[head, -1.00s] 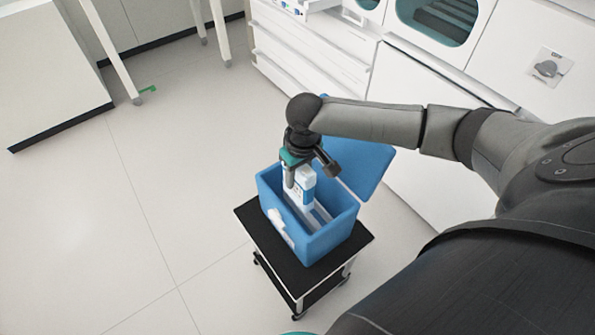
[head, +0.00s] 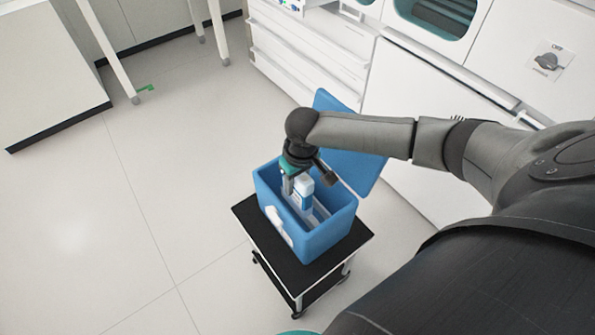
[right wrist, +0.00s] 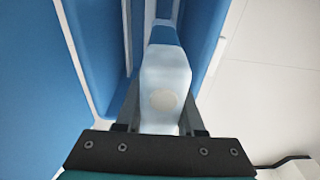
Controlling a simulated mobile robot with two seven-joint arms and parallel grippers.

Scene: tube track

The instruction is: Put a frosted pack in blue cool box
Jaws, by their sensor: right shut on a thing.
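The blue cool box (head: 325,240) stands open on a small black-topped cart, its blue lid (head: 352,165) tilted back on the far right side. My right gripper (head: 296,190) points down into the box opening. It is shut on a frosted pack (head: 304,188), pale with a blue part. In the right wrist view the frosted pack (right wrist: 165,85) sits between the two fingers, with a blue wall of the cool box (right wrist: 90,50) beside it. The pack's lower end is inside the box; whether it touches the bottom is hidden. My left gripper is not in view.
The black cart top (head: 250,225) leaves a narrow rim around the box. White drawers (head: 305,55) and cabinets stand behind the lid. White dividers or packs (head: 319,211) show inside the box.

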